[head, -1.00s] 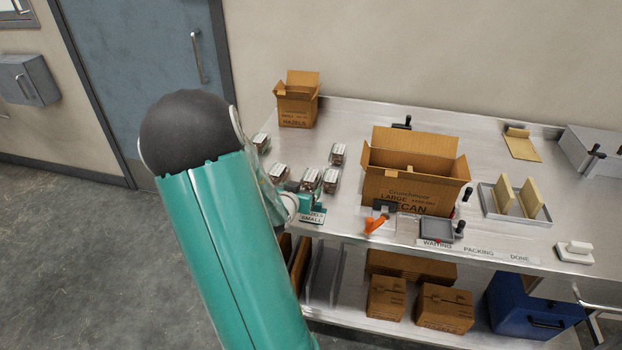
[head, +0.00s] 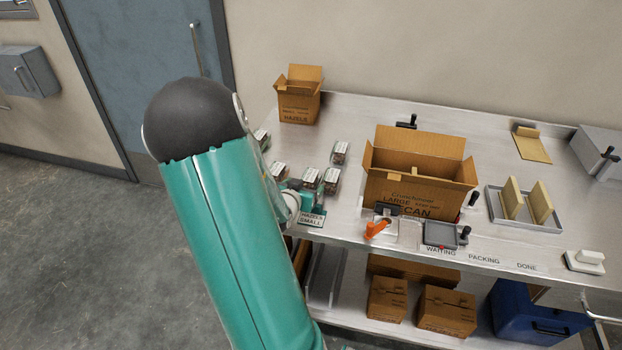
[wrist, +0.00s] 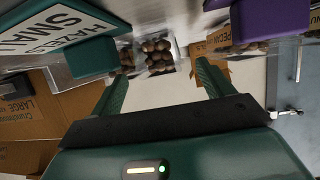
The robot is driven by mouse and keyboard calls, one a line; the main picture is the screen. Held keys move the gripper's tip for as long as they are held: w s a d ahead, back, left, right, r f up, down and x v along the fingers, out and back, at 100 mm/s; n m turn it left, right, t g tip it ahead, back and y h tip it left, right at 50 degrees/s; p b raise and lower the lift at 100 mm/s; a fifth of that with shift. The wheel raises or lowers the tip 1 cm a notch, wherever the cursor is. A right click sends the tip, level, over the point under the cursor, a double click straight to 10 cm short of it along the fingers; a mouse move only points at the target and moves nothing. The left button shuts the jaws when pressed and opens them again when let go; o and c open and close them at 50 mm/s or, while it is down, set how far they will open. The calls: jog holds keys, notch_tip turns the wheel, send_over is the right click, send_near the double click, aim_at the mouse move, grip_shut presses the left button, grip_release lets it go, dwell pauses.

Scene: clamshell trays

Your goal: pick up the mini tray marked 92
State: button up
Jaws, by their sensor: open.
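Several small clear clamshell trays of nuts with white labels stand at the left of the steel bench; one (head: 340,152) is at the back of the group and another (head: 311,176) is nearer the front. Their numbers are too small to read, so I cannot tell which is marked 92. In the wrist view my gripper (wrist: 160,72) is open and empty, its two dark green fingers spread. A clear tray of round brown nuts (wrist: 158,58) shows beyond the gap between the fingertips. In the head view my arm mostly hides the gripper.
A teal "HAZELS SMALL" sign (wrist: 72,30) is close on the left in the wrist view, and a purple object (wrist: 262,20) is at upper right. On the bench stand a hazels carton (head: 301,106), a large pecan carton (head: 420,188) and an orange-handled tool (head: 377,228).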

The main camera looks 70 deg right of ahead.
jog(key=c, duration=1.1)
jog(key=shift+r, duration=0.15)
